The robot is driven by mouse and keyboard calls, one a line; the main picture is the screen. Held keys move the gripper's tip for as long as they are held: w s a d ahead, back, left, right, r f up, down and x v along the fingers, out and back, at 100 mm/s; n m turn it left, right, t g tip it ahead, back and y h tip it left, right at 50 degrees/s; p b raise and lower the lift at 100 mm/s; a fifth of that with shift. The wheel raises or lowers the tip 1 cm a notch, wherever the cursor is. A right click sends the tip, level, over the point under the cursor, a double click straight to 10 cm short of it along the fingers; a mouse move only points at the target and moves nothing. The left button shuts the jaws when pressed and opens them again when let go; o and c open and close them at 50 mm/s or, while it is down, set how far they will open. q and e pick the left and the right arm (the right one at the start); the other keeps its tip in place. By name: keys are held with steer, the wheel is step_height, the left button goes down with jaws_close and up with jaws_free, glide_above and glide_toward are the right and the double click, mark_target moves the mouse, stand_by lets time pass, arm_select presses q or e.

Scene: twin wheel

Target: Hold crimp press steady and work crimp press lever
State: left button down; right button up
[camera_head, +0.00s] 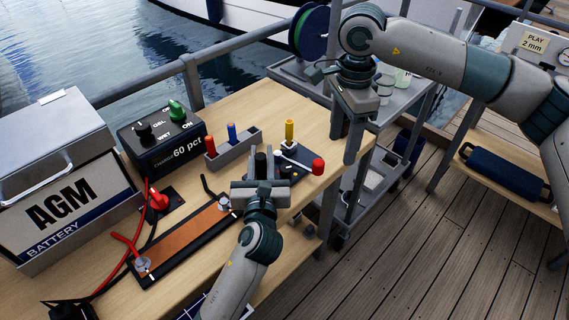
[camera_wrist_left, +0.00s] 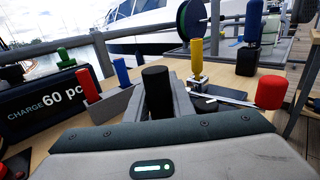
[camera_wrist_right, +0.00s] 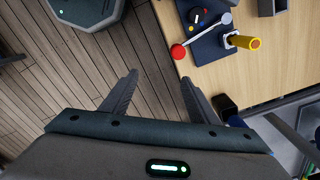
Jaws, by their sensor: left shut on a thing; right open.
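The crimp press stands at the table's right edge, on a dark blue base plate (camera_wrist_right: 205,45). Its pale lever (camera_head: 296,161) ends in a red knob (camera_head: 318,166), pointing toward the table edge. The knob also shows in the left wrist view (camera_wrist_left: 270,92). My left gripper (camera_head: 260,186) is shut on an upright black post (camera_wrist_left: 157,90) beside the lever. The post's lower part is hidden by the gripper. My right gripper (camera_head: 347,135) is open and empty, pointing down beyond the red knob, apart from it. Its spread fingers show in the right wrist view (camera_wrist_right: 155,90).
A yellow handle (camera_head: 289,131) stands close behind the lever. A grey rack (camera_head: 233,150) with red and blue handles, a charger box (camera_head: 163,140) and a battery (camera_head: 70,200) stand leftward. A black block (camera_wrist_right: 225,105) sits near my right gripper. Open deck lies right of the table.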

arm_select(q)
steer(key=shift+f, duration=0.1)
arm_select(e)
step_height(320, 180, up, 7)
steer(key=shift+f, duration=0.15)
arm_select(q)
steer(key=c, duration=1.5)
jaws_free()
steer(key=shift+o, duration=0.2)
steer(key=s, duration=1.2)
steer(key=shift+d, duration=0.3)
arm_select(e)
steer(key=shift+f, duration=0.1)
